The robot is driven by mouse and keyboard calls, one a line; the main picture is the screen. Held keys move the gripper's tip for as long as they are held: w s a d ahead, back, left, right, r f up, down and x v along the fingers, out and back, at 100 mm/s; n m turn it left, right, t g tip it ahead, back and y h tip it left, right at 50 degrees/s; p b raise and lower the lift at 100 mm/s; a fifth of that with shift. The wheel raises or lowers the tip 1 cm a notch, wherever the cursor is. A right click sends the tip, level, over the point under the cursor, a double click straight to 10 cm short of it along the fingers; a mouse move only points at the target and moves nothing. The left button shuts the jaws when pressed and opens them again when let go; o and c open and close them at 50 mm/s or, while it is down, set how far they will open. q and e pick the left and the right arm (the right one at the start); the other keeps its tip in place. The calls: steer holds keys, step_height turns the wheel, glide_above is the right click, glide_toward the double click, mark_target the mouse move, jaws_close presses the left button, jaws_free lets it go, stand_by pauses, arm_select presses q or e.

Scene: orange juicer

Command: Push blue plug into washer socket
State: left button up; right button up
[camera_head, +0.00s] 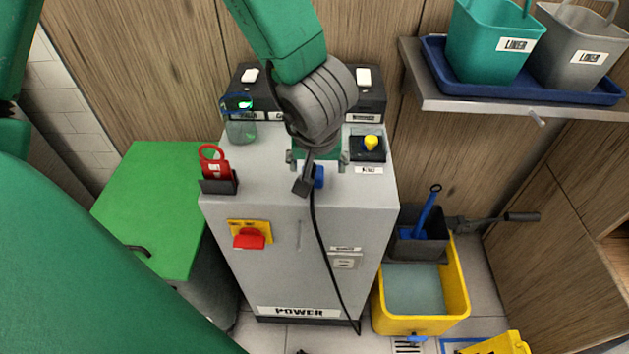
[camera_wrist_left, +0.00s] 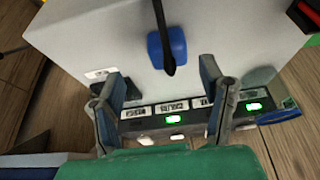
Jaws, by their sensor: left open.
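The blue plug (camera_head: 319,177) is on the grey cabinet's (camera_head: 270,190) top in the head view, partly hidden by my left gripper (camera_head: 317,162). In the left wrist view the blue plug (camera_wrist_left: 177,42) lies ahead of the fingertips, with its black cable across it. My left gripper (camera_wrist_left: 163,80) is open, one finger to each side, with nothing between the fingers. A black socket strip (camera_wrist_left: 165,112) with white labels and green lights shows beyond the fingers; the labels are too small to read, so I cannot tell which socket is the washer's. My right gripper is not in view.
A yellow knob (camera_head: 371,143) on a black box stands right of the gripper. A red tag (camera_head: 214,163) and a clear jar (camera_head: 241,127) stand left. The black cable (camera_head: 329,250) hangs down the cabinet front. A shelf (camera_head: 480,102) with bins juts out at right.

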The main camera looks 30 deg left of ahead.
mark_target(313, 171)
arm_select(q)
steer(key=shift+f, duration=0.3)
steer(key=shift+a, duration=0.1)
steer(key=shift+a, duration=0.15)
steer(key=shift+w+a+f, duration=0.1)
steer(key=shift+f, duration=0.15)
steer(key=b+x, duration=0.2)
steer(key=x, duration=0.3)
steer(key=shift+a+b, duration=0.2)
steer(key=shift+b, duration=0.1)
steer(key=shift+r, duration=0.2)
steer(key=c, duration=1.2)
